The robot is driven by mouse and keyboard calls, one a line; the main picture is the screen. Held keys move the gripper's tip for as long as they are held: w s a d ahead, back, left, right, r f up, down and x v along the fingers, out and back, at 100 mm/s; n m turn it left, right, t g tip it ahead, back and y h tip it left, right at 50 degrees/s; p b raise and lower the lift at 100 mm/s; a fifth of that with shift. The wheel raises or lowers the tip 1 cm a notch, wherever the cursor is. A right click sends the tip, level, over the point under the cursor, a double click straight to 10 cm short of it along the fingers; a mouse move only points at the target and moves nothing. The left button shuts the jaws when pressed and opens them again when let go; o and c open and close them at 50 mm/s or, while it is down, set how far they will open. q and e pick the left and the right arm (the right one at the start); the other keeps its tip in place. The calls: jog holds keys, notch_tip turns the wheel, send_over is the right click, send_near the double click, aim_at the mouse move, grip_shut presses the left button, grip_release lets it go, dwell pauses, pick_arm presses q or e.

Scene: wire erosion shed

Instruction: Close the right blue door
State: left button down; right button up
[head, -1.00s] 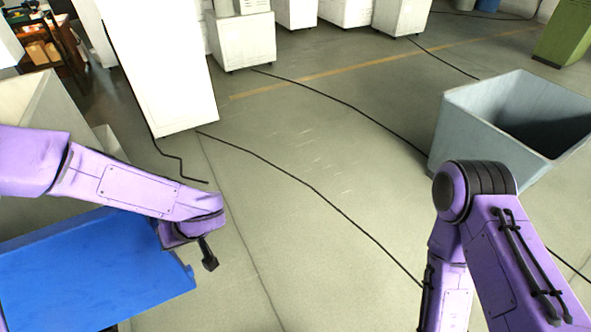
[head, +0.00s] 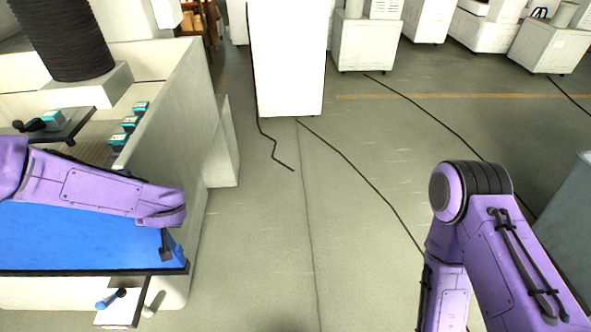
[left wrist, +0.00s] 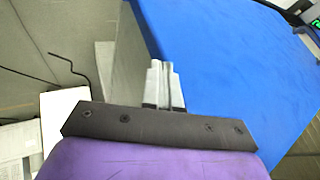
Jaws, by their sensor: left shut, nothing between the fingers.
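The blue door (head: 75,240) is a flat blue panel at the lower left of the head view, along the front of a white machine. Its right end lies near the machine's front right corner. Whether it sits fully flush I cannot tell. My left forearm covers its upper part. My left gripper (head: 167,246) is shut and empty at the door's right end. In the left wrist view the closed fingertips (left wrist: 163,68) are beside the blue door's edge (left wrist: 225,65); contact is unclear. My right arm hangs at the right, its gripper out of view.
The white machine's tank wall (head: 172,110) rises behind the door, with small teal blocks inside. A small shelf with a blue-handled part (head: 112,298) juts out below. A tall white cabinet (head: 288,60) stands ahead. A grey bin (head: 570,235) is at right. Floor between is clear, with cables.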

pick_arm(q)
jog(key=shift+a, duration=0.2)
jog(key=shift+r, duration=0.1)
jog(key=s+d+r, duration=0.3)
jog(key=d+r, duration=0.4)
jog(key=d, duration=0.2)
jog(key=shift+s+r+b, duration=0.15)
jog(key=shift+r+b, duration=0.25)
jog(key=shift+b, duration=0.05)
